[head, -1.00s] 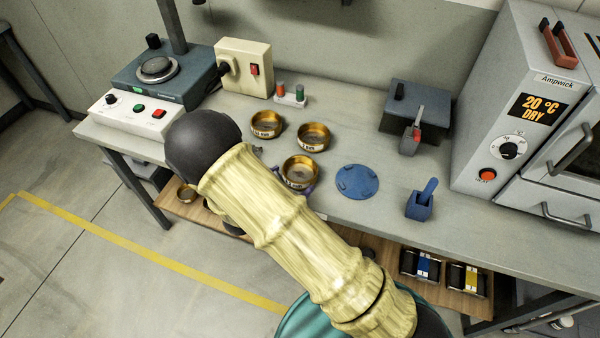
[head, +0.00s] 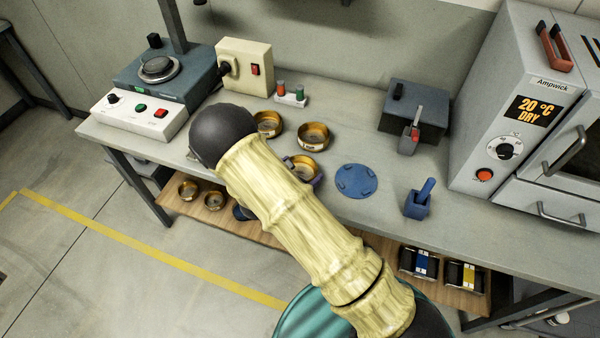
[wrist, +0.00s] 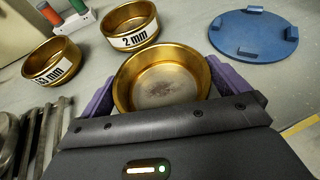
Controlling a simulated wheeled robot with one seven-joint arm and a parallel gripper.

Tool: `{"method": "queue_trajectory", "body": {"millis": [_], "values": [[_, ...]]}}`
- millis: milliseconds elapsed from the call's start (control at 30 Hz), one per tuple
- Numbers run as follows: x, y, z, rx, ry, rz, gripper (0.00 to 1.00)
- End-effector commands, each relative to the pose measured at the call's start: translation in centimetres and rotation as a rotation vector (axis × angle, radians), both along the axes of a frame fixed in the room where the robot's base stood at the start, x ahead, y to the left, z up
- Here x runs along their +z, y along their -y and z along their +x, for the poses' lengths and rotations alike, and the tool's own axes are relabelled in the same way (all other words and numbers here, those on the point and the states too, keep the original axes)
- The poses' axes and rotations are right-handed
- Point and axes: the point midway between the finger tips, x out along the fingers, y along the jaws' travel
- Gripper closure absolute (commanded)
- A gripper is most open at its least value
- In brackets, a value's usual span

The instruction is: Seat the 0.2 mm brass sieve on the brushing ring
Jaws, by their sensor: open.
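Three brass sieves stand on the bench. The nearest sieve (wrist: 163,88) lies between the purple fingers of my open gripper (wrist: 168,82) in the wrist view. Its label is hidden there; in the head view this sieve (head: 306,166) is partly covered by my arm. Behind it stands a sieve labelled "2 mm" (wrist: 130,24). To the left is another sieve (wrist: 51,60), its label partly readable, ending in "3 mm". A blue round plate with several raised lugs (head: 356,181), apparently the brushing ring, lies empty right of the nearest sieve; it also shows in the wrist view (wrist: 253,36).
A shaker (head: 160,75) stands at the left.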

Motion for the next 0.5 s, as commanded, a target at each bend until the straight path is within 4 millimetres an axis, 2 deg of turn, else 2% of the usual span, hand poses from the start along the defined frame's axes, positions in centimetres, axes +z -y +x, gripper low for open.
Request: {"method": "queue_trajectory", "body": {"millis": [300, 467, 500], "values": [[0.01, -0.02, -0.03, 0.0, 0.0, 0.0, 0.0], [0.01, -0.04, -0.04, 0.0, 0.0, 0.0, 0.31], [0.04, -0.03, -0.03, 0.0, 0.001, -0.001, 0.34]]}}
